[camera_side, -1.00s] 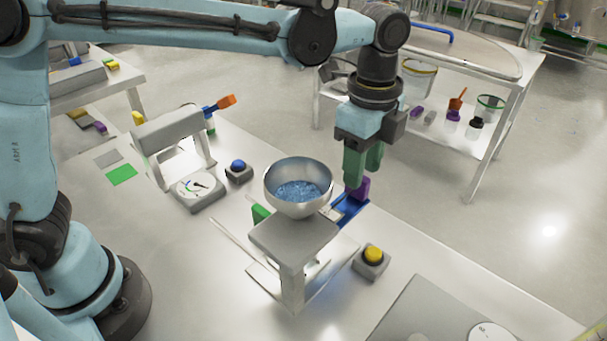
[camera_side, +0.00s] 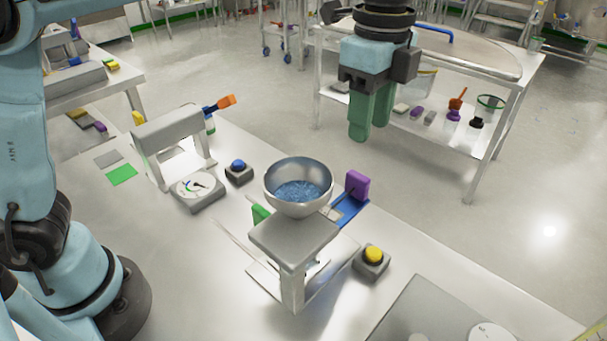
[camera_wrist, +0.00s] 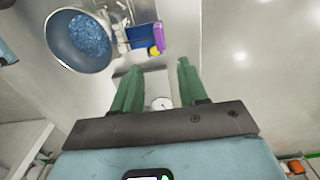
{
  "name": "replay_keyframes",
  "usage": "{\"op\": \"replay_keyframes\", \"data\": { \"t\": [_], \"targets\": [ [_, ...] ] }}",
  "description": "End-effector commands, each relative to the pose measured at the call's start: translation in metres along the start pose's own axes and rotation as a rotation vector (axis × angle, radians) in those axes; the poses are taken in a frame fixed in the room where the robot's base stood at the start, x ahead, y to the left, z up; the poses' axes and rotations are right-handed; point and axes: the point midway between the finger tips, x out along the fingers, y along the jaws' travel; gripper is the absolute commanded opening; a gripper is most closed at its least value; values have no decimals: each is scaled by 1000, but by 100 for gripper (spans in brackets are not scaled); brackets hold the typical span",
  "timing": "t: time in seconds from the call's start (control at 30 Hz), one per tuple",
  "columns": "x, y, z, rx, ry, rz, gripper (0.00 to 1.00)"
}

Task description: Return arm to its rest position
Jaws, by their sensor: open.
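My gripper (camera_side: 370,128) has green fingers and hangs fingers-down above the far side of the bench, up and to the right of the metal bowl in the side view. In the wrist view my gripper (camera_wrist: 156,82) shows its two fingers spread apart with nothing between them. The metal bowl (camera_side: 299,188) holds blue granules and sits on a grey stand. The bowl also shows at the upper left of the wrist view (camera_wrist: 62,58). A purple block (camera_side: 357,185) stands at the end of a blue slide beside the bowl, apart from my gripper.
A yellow button (camera_side: 373,255) is right of the stand, and a blue button (camera_side: 238,168) is left of the bowl. A round gauge (camera_side: 197,189) lies by a grey frame (camera_side: 170,135). A second table (camera_side: 440,52) stands behind my gripper. Open floor lies to the right.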

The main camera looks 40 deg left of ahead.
Motion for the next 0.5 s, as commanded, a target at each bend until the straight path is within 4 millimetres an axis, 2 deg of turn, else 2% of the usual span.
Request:
{"op": "replay_keyframes", "data": {
  "t": [0.17,0.37,0.5],
  "targets": [
    [0,2,20,-114,21,-39,43],
    [7,16,72,-447,93,-150,43],
    [19,31,109,-697,160,-231,43]
  ]
}}
